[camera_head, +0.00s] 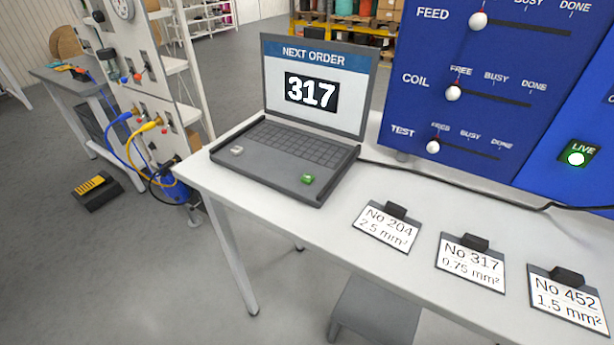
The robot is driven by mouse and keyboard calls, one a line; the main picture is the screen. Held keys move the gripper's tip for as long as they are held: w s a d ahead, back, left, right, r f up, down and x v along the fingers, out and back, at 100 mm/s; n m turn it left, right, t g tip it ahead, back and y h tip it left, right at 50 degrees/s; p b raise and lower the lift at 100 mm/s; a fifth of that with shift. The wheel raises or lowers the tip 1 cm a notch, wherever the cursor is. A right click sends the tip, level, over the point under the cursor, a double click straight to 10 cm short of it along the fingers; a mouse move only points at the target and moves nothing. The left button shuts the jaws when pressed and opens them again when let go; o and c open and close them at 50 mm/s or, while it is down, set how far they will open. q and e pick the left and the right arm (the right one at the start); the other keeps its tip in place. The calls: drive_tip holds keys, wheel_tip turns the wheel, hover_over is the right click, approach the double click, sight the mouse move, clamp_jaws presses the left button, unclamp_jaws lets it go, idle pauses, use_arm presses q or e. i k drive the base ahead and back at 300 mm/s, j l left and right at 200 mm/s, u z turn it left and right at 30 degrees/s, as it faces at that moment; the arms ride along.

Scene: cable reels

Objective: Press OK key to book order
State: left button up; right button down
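A dark grey laptop (290,155) stands open on the white table. Its screen (315,88) reads "NEXT ORDER" and "317". A green key (307,179) sits at the front right of its keyboard deck; any lettering on it is too small to read. A pale grey key (237,150) sits at the front left of the deck. Neither of my grippers shows in the head view.
Cards No 204 (388,229), No 317 (471,264) and No 452 (567,298) lie right of the laptop on the table (235,183). A black cable (450,186) runs behind them. A blue panel (480,60) with sliders stands behind.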

sight(307, 179)
drive_tip(key=z, duration=0.3)
drive_tip(key=i+j+z, duration=0.1)
drive_tip(key=j+z, duration=1.2)
drive_tip(key=k+j, duration=0.1)
drive_tip(key=j, duration=0.3)
drive_tip(key=j+z, duration=0.1)
drive_tip(key=j, duration=0.3)
drive_tip(key=k+j, duration=0.15)
drive_tip(key=j, duration=0.2)
drive_tip(key=k+j+z, duration=0.1)
drive_tip(key=j, duration=0.3)
drive_tip(key=k+j, duration=0.1)
drive_tip(key=j, duration=0.3)
